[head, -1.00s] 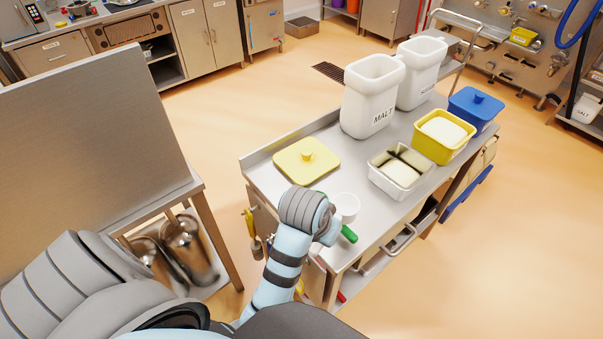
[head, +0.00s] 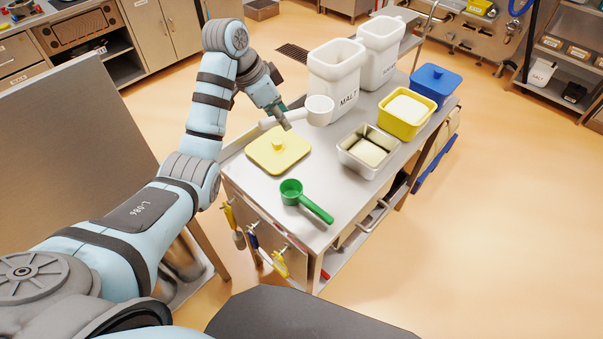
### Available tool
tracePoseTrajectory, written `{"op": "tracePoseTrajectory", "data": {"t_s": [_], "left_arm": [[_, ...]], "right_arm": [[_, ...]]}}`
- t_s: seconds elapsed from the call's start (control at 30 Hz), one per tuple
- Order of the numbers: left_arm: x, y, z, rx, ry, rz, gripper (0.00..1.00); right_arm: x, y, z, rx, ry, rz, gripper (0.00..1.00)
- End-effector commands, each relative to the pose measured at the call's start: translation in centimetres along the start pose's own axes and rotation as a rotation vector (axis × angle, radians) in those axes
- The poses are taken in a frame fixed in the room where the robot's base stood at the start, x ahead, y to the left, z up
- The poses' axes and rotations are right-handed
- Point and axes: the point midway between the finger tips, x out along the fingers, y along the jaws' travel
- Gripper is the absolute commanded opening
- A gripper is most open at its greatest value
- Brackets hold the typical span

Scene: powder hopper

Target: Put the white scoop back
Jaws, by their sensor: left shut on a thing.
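The white scoop (head: 319,111) is in the air above the table, in front of the MALT bin (head: 337,82), with its handle toward the left. My left gripper (head: 284,121) is shut on its handle, above the back edge of the yellow lid (head: 278,151). The scoop's cup overlaps the bin's lower left side in the picture; I cannot tell whether they touch. The bin is white, tall and open at the top. A green scoop (head: 292,189) lies on the table's near end. My right gripper is not in view.
The steel table (head: 322,180) also holds a second white bin (head: 381,52), a steel tub (head: 366,158), a yellow tub (head: 404,113) and a blue lidded tub (head: 435,83). Brushes (head: 236,228) hang at its near left side. Bare tabletop lies around the green scoop.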

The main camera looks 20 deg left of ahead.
Motion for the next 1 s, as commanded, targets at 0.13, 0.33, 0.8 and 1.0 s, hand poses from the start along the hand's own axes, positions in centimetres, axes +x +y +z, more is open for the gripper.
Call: {"op": "tracePoseTrajectory", "data": {"t_s": [0.13, 0.33, 0.8, 1.0], "left_arm": [[6.5, 0.3, 2.9, -0.005, -0.007, 0.007, 0.0], [12.2, 0.3, 5.3, -0.005, -0.004, 0.002, 0.0], [17.6, 0.3, 7.5, -0.003, -0.001, -0.001, 0.0], [17.8, 0.3, 7.6, -0.004, -0.001, -0.001, 0.0]], "right_arm": [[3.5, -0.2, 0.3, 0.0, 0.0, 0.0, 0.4], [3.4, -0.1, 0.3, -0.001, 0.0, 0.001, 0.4], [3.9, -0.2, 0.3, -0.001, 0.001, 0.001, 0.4], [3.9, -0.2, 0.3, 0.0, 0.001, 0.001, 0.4]]}}
